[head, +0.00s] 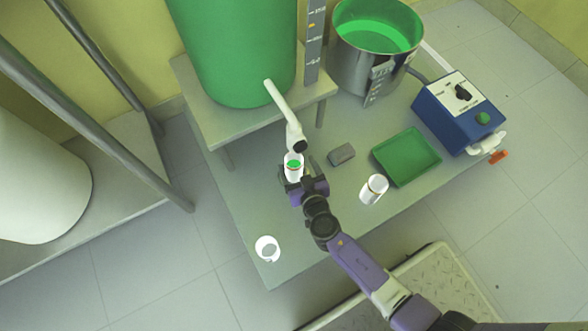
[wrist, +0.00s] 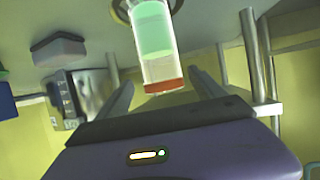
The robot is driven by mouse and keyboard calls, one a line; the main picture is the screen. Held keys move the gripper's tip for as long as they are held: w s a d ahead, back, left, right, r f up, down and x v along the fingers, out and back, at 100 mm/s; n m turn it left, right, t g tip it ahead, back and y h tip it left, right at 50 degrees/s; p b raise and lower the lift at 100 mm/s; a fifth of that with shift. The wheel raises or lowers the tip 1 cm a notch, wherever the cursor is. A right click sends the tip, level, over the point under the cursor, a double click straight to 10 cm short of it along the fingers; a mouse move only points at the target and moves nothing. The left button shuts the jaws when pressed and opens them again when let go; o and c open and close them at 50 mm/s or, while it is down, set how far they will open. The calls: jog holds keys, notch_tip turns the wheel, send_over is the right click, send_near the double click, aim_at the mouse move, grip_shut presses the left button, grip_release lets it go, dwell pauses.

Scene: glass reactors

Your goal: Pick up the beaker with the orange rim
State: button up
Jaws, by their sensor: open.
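A clear beaker with green liquid (head: 293,163) stands on the low table under the white spout. In the wrist view, which is upside down, this beaker (wrist: 153,40) shows an orange-red rim band at its open end. My gripper (head: 297,178) is right at this beaker in the head view. In the wrist view my gripper (wrist: 162,90) is open, with one finger to each side of the beaker. I cannot tell whether either finger touches it. The gripper hides part of the beaker in the head view.
The white spout (head: 284,112) hangs close above the beaker. A second beaker (head: 374,190), a grey block (head: 341,154), a green tray (head: 406,156) and a blue device (head: 458,112) are to the right. A white cup (head: 267,248) stands near the front left edge.

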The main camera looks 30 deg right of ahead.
aim_at(291, 156)
jog(key=b+x, duration=0.1)
jog(key=x, duration=0.4)
jog(key=shift+w+a+f, duration=0.15)
jog(key=shift+w+f, duration=0.05)
jog(key=shift+w, duration=0.15)
jog(key=shift+c, duration=0.2)
jog(key=c, duration=1.4)
jog(key=shift+c, duration=0.4)
jog(key=shift+r, duration=0.15)
